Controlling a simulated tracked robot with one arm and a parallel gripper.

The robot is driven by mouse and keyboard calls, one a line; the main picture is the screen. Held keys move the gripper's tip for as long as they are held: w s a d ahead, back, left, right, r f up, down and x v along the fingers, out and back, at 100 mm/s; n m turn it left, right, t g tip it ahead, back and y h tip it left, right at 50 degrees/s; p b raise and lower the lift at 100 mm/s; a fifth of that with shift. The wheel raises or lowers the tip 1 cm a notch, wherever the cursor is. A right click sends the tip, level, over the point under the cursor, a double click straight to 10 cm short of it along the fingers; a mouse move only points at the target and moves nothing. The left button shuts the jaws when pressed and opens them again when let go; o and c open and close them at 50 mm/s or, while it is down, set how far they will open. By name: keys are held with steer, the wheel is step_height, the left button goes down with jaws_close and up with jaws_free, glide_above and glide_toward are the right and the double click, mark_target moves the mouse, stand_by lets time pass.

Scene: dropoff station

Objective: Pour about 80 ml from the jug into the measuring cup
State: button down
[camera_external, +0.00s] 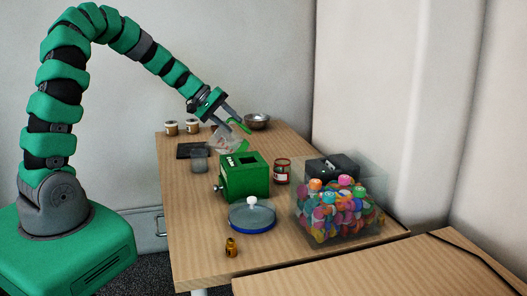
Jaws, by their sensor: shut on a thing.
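A clear jug (227,140) with a green handle and reddish markings is in the air over the back half of the table, and it looks tilted to the left. My gripper (236,122) reaches down from the upper left and is shut on the jug at its green handle. A small clear cup, which looks like the measuring cup (199,160), stands on the table below and left of the jug. The liquid level in the jug and cup is too small to make out.
A dark flat pad (188,151) lies beside the cup. Two small jars (181,128) and a metal bowl (258,121) are behind.

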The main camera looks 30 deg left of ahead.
steer(key=shift+s+a+h+b, duration=0.1)
steer(key=shift+a+h+b, duration=0.15)
steer(key=shift+b, duration=0.4)
steer(key=shift+s+a+r+t+h+b, duration=0.2)
steer(key=shift+a+r+h+b, duration=0.15)
steer(key=shift+b, duration=0.35)
steer(key=shift+s+a+r+t+h+b, duration=0.1)
steer(key=shift+a+r+t+h+b, duration=0.1)
steer(key=shift+a+h+b, duration=0.35)
stand_by(1.8)
steer(key=d+y+p, duration=0.1)
steer(key=p, duration=0.1)
steer(key=y+p, duration=0.1)
steer(key=shift+w+d+f+g+p, duration=0.2)
steer(key=shift+w+d+g+p, duration=0.1)
steer(key=shift+d+p, duration=0.1)
steer(key=p, duration=0.1)
steer(key=y+p, duration=0.1)
steer(key=shift+w+d+r+p, duration=0.1)
steer(key=shift+d+r+p, duration=0.05)
steer(key=shift+d+p, duration=0.25)
steer(key=shift+w+d+f+g+y+p, duration=0.1)
steer(key=shift+d+f+g+y+p, duration=0.2)
steer(key=shift+p, duration=0.35)
steer(key=shift+w+f, duration=0.15)
steer(key=shift+f, duration=0.3)
steer(key=shift+w+d+f+g+y+p, duration=0.25)
steer(key=shift+d+f+y+p, duration=0.45)
steer(key=shift+p, duration=0.65)
steer(key=shift+a, duration=0.1)
